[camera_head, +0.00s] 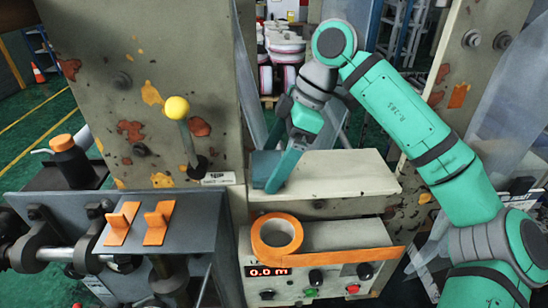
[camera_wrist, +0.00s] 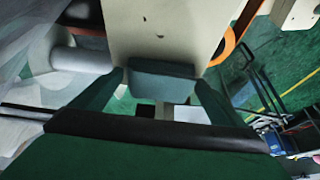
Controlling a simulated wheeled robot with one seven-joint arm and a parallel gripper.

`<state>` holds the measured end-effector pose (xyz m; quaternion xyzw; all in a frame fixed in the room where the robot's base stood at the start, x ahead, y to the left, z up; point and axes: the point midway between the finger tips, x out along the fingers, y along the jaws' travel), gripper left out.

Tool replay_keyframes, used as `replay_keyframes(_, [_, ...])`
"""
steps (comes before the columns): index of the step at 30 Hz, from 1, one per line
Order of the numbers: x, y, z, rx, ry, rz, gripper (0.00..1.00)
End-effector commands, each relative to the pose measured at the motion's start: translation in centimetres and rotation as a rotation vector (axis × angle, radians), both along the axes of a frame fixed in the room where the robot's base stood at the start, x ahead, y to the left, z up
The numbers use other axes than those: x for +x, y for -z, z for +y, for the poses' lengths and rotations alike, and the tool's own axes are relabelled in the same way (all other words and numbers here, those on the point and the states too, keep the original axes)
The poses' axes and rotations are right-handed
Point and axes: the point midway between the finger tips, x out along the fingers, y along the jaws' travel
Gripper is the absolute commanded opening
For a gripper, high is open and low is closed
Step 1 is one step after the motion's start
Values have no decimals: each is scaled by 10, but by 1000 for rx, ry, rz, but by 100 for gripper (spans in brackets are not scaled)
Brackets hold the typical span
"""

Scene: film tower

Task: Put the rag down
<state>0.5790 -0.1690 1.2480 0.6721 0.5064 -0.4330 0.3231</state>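The rag (camera_head: 264,166) is a folded blue-grey block at the left end of the cream box top (camera_head: 335,172). In the wrist view the rag (camera_wrist: 162,68) spans the space between my two fingertips. My gripper (camera_head: 277,182) points down at the rag, and one finger covers part of it in the head view. The fingertips (camera_wrist: 160,80) meet the rag at both ends, so my gripper appears shut on it. I cannot tell whether the rag's underside touches the box top.
An orange tape roll (camera_head: 277,237) is on the lower control box, above its display and knobs. A yellow-knobbed lever (camera_head: 177,108) stands to the left. Orange switches (camera_head: 120,224) sit on the grey panel. The box top right of the rag is clear.

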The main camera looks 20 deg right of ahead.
Motion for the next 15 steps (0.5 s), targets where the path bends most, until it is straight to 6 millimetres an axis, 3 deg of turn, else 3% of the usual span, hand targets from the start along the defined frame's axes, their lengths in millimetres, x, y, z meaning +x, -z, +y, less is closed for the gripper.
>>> replay_keyframes(10, [0, -2, 0, 0, -1, 0, 96])
replay_keyframes(15, [-1, -18, -7, -3, 3, -1, 96])
